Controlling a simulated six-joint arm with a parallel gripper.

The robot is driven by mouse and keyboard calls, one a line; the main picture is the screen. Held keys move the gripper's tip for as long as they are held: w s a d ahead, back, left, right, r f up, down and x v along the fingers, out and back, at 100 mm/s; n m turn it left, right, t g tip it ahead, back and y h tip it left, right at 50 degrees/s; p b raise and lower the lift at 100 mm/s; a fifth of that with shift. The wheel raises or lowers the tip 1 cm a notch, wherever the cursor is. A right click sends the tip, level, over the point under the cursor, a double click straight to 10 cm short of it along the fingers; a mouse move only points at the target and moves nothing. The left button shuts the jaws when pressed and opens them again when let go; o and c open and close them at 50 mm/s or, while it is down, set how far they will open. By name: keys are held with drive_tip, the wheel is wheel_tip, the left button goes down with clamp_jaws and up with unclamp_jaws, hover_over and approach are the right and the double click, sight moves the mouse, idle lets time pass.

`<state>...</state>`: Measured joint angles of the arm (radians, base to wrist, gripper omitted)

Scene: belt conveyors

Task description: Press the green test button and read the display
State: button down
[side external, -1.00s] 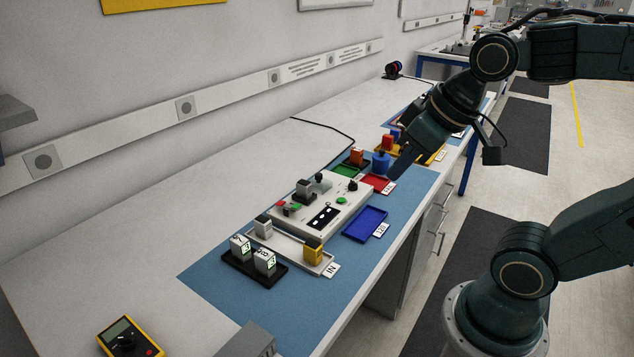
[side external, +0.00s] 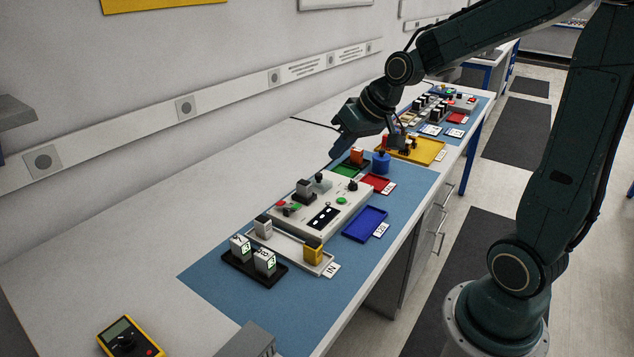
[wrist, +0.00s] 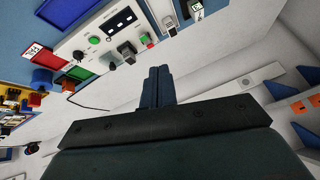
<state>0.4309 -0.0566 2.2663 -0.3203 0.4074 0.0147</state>
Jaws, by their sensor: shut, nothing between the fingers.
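The light grey test panel (side external: 350,209) sits on the blue mat, with a dark display (side external: 323,217) showing small white marks I cannot read. One green button (side external: 342,200) is right of the display; another green piece (side external: 296,206) is at the panel's left, near a red one. In the wrist view the panel (wrist: 75,45) is at upper left, with its display (wrist: 119,20) and a round green button (wrist: 94,40). My gripper (side external: 335,156) is shut and empty, above and behind the panel's far end, apart from it. Its closed fingers (wrist: 159,72) point toward the wall side in the wrist view.
Green (side external: 345,171), red (side external: 377,183) and blue (side external: 365,223) trays lie around the panel. A yellow tray (side external: 428,151) is farther back. Grey and yellow blocks stand in front in the IN tray (side external: 290,247) and a black holder (side external: 240,267).

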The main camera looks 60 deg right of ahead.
drive_tip(key=w+d+f+m+t, duration=0.1)
drive_tip(key=w+d+f+m, duration=0.1)
drive_tip(key=w+d+f, duration=0.5)
drive_tip(key=m+t, duration=0.2)
drive_tip(key=m, duration=0.1)
hover_over(345, 201)
wheel_tip(345, 201, down, 6)
drive_tip(key=shift+d, duration=0.15)
drive_tip(key=shift+f, duration=0.25)
drive_tip(key=shift+f, duration=4.2)
drive_tip(key=shift+f, duration=0.8)
drive_tip(key=shift+r, duration=0.8)
drive_tip(key=shift+r, duration=0.15)
